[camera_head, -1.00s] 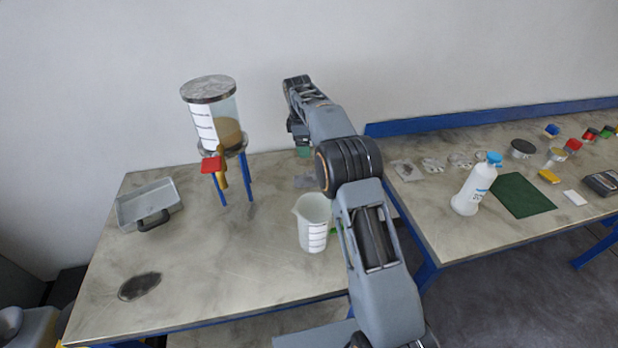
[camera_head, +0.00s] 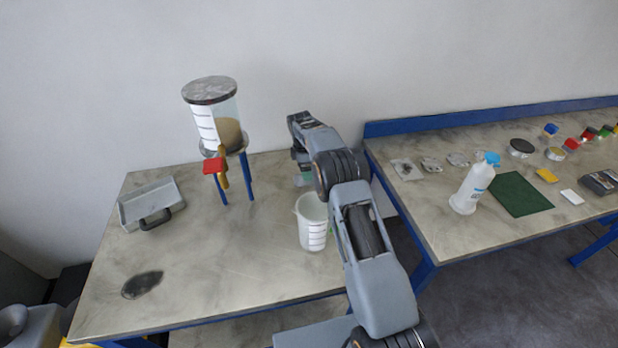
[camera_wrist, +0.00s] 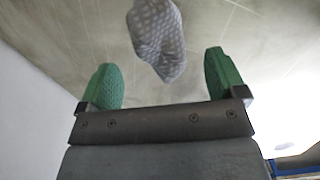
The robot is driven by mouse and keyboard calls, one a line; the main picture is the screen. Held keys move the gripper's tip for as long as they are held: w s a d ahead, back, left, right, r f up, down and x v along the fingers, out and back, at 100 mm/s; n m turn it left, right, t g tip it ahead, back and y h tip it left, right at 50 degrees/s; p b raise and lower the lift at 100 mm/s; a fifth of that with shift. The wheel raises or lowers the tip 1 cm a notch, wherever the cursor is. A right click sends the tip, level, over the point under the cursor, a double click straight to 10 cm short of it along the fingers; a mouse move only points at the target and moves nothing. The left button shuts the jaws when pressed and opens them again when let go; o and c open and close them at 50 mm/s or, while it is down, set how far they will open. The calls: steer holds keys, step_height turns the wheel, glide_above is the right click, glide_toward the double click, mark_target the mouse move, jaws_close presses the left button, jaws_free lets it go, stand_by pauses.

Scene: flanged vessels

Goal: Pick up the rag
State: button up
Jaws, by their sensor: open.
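The rag (camera_wrist: 158,36) is a crumpled grey patterned cloth lying on the table, in the upper middle of the wrist view. My gripper (camera_wrist: 162,66) has two green fingers spread wide apart. The near end of the rag lies in the gap between the fingertips, touching neither in the picture, and the rest extends beyond them. In the head view my gripper (camera_head: 303,180) is low over the back right of the left table, behind the white beaker. My arm and gripper hide most or all of the rag there.
A white beaker (camera_head: 311,222) stands close in front of my gripper. A clear vessel (camera_head: 228,128) on blue legs and a grey tray (camera_head: 150,200) are to the left. A white bottle (camera_head: 473,185) stands on the right table. The left table's front middle is clear.

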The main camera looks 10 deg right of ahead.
mark_target(299, 182)
steer(key=shift+d+f+p, duration=0.15)
steer(key=shift+f+p, duration=0.55)
steer(key=shift+f, duration=1.6)
steer(key=c, duration=1)
steer(key=shift+r, duration=0.1)
